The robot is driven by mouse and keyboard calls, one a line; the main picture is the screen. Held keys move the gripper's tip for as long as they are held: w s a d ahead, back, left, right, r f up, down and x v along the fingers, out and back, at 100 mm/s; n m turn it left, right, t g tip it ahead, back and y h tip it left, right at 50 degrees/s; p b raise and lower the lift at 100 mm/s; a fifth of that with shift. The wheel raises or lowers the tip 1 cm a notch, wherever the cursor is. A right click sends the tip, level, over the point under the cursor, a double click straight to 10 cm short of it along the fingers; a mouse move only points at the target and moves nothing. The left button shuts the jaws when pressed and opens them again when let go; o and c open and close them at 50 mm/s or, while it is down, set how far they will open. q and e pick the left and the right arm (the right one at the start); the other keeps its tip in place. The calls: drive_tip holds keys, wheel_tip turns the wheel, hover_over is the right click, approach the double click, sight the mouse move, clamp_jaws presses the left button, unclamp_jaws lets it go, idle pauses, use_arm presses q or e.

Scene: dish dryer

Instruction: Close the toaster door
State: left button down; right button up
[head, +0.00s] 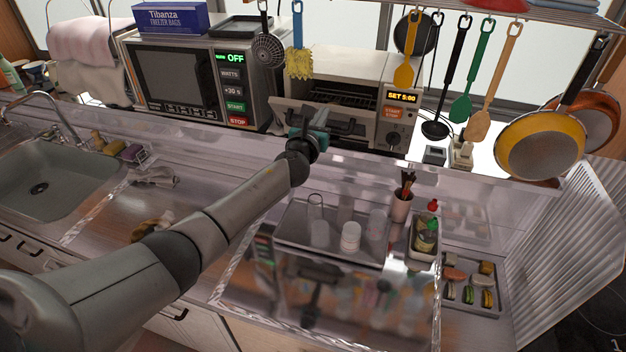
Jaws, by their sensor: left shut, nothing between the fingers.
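The toaster (352,64) is a light box oven on the ledge behind the counter, with a "SET 5:00" display and an orange button on its right side. Its door (287,108) hangs partly open, tilted forward, with a dark gap above it. My left arm reaches across from the lower left. My left gripper (318,137) is at the front of the door, near its dark handle (343,125). The fingers are shut and empty, and they hide part of the door. I cannot tell whether they touch it. My right gripper is not in view.
A microwave (186,80) stands left of the toaster. Utensils hang in front, including a yellow spatula (405,60) and a yellow duster (299,64). Pans (541,146) hang right. Below are a tray (292,240) with glasses, a brush cup (401,206) and a bottle caddy (424,245).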

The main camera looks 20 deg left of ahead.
use_arm(q)
drive_tip(key=w+r, duration=0.1)
drive_tip(key=w, duration=0.1)
drive_tip(key=w+r, duration=0.2)
drive_tip(key=shift+w+a+r, duration=0.1)
drive_tip(key=shift+w+r, duration=0.1)
drive_tip(key=shift+w, duration=0.1)
drive_tip(key=shift+w+r, duration=0.25)
drive_tip(key=shift+w, duration=0.3)
drive_tip(key=shift+w+a+r, duration=0.1)
drive_tip(key=shift+w+r, duration=0.1)
drive_tip(key=shift+w, duration=0.3)
drive_tip(key=shift+w+r, duration=0.2)
drive_tip(key=shift+w, duration=0.3)
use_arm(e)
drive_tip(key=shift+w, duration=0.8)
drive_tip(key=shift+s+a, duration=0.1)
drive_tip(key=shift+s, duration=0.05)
